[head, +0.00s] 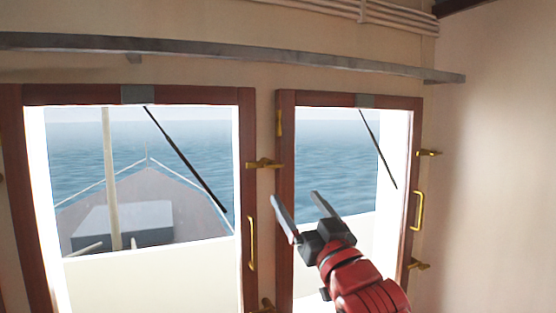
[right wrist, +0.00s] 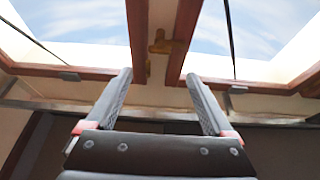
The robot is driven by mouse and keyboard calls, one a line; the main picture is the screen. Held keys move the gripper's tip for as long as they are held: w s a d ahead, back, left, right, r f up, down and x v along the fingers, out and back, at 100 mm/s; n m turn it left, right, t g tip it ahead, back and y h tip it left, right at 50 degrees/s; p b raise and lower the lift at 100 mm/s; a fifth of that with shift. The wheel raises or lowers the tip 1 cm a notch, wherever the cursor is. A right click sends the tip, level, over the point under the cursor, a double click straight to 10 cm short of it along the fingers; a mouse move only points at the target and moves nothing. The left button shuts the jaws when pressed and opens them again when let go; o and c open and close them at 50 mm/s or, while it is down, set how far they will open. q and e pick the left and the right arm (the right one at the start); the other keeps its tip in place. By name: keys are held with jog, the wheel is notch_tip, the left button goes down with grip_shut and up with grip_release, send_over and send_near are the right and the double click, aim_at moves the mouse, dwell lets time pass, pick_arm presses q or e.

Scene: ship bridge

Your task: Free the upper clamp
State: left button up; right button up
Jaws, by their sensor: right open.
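Brass clamps sit beside the two wooden-framed windows. One upper clamp (head: 263,163) lies across the gap between the windows, with its arm pointing sideways. Another upper clamp (head: 428,153) is on the right edge of the right window (head: 411,190), above a brass handle (head: 419,211). My right gripper (head: 296,200) is open and empty in front of the right window, below and right of the middle clamp. In the right wrist view, a brass clamp (right wrist: 166,44) shows beyond and between the open fingertips (right wrist: 158,77), apart from them. My left gripper is not in view.
Lower clamps show at the right window (head: 418,265) and, partly cut off, between the windows (head: 265,306). A brass handle (head: 251,243) is on the left window. A long grey rail (head: 230,55) runs above both windows. The right wall (head: 500,170) is bare.

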aim_at(275, 168)
jog(key=p+x, duration=0.4)
jog(key=x, duration=0.6)
jog(key=shift+w+a+r+p, duration=0.15)
jog(key=shift+w+p, duration=0.25)
jog(key=shift+w, duration=0.25)
